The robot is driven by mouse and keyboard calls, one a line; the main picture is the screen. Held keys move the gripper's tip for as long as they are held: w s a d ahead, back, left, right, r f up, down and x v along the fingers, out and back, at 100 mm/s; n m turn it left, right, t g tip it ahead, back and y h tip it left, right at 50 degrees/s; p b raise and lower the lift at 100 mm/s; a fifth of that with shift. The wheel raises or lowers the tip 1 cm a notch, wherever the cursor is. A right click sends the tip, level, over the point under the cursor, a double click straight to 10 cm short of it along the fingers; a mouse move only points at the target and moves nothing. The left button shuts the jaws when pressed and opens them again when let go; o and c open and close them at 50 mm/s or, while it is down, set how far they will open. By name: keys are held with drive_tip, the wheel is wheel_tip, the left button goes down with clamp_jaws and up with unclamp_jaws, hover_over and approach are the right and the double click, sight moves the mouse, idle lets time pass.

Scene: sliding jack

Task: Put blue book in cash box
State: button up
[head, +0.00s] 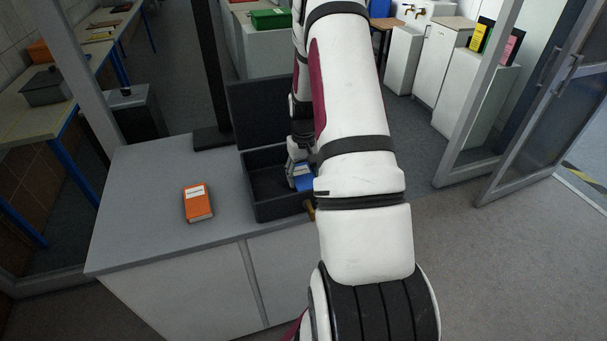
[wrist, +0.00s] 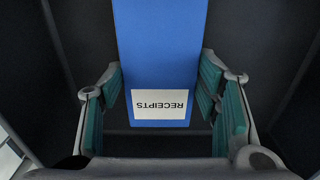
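The blue book (head: 304,182) is within the opening of the open black cash box (head: 247,200), at its right side. In the wrist view the blue book (wrist: 160,50) has a white RECEIPTS label, upside down. My arm hides the box's right side in the head view. I cannot tell whether the book touches the box floor.
An orange book (head: 198,203) lies on the grey counter (head: 145,225) left of the box. The box lid (head: 262,112) stands open at the back. A black post (head: 212,135) stands behind the counter. The left part of the counter is clear.

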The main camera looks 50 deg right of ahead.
sight(303, 177)
drive_tip(key=o, duration=0.4)
drive_tip(key=shift+c, duration=0.2)
drive_tip(key=shift+r, duration=0.1)
wheel_tip(303, 177, up, 11)
drive_tip(key=b, duration=0.2)
drive_tip(key=a+r+n+t+h, duration=0.1)
drive_tip(key=a+r+n+t, duration=0.15)
drive_tip(key=a+r, duration=1.4)
drive_tip(key=s+a+r+n+t, duration=0.1)
drive_tip(key=s+a+r+n, duration=0.1)
drive_tip(key=s+a, duration=0.4)
drive_tip(key=s+a+r+n+t+y, duration=0.1)
drive_tip(key=s+a+r+n+t, duration=0.1)
drive_tip(key=s+a+r, duration=0.2)
drive_tip(key=s+a, duration=0.3)
drive_tip(key=a, duration=0.5)
drive_tip(key=shift+s, duration=0.3)
